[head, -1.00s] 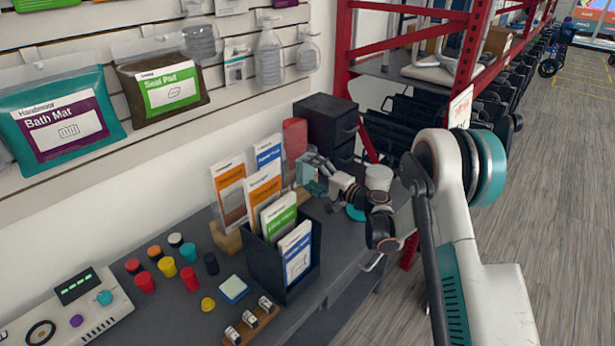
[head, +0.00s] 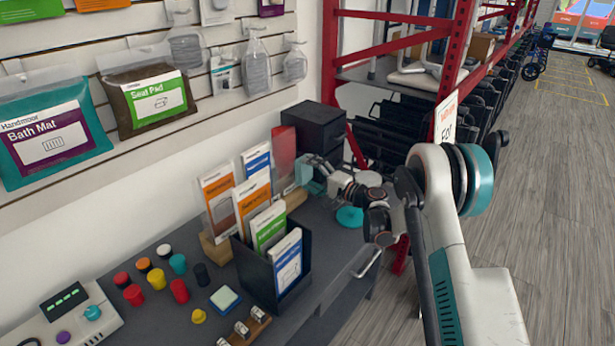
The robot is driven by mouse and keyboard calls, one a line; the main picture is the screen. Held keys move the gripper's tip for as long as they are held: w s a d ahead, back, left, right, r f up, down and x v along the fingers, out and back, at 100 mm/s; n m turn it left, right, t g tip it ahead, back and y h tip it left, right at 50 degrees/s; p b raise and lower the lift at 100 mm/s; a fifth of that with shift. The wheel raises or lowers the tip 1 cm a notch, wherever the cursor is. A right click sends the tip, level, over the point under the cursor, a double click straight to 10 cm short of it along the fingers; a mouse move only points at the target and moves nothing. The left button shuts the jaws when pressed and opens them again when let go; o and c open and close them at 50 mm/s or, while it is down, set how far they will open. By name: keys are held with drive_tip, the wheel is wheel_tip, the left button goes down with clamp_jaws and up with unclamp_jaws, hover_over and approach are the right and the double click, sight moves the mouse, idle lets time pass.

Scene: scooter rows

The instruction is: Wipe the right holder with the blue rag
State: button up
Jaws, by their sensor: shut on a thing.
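The right holder (head: 284,160) is an upright red panel on a wooden base, at the back of the dark desk against the wall. My gripper (head: 307,174) is at the holder's right edge, just above its base. It is shut on a small blue-teal thing, seemingly the blue rag (head: 315,187); the fingers and rag are hard to tell apart at this size. I cannot tell whether the rag touches the panel. Another holder (head: 216,208), with an orange brochure on a wooden base, stands to the left.
A black brochure box (head: 263,278) stands in front of the holders. A dark drawer unit (head: 312,127) is behind my gripper. Several coloured caps (head: 157,279) lie at the left.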

drive_tip(key=shift+w+d, duration=0.55)
drive_tip(key=shift+w, duration=0.2)
drive_tip(key=shift+a, duration=0.1)
drive_tip(key=shift+s+a, duration=0.6)
drive_tip(key=shift+s, duration=0.3)
drive_tip(key=shift+s+a, duration=0.65)
drive_tip(key=shift+s, duration=0.2)
drive_tip(key=shift+s+a, duration=0.6)
drive_tip(key=shift+s, duration=0.3)
drive_tip(key=shift+s+a, duration=1.05)
drive_tip(key=shift+s, duration=0.15)
drive_tip(key=shift+d, duration=0.1)
drive_tip(key=shift+v, duration=2.9)
drive_tip(key=shift+s+d, duration=0.1)
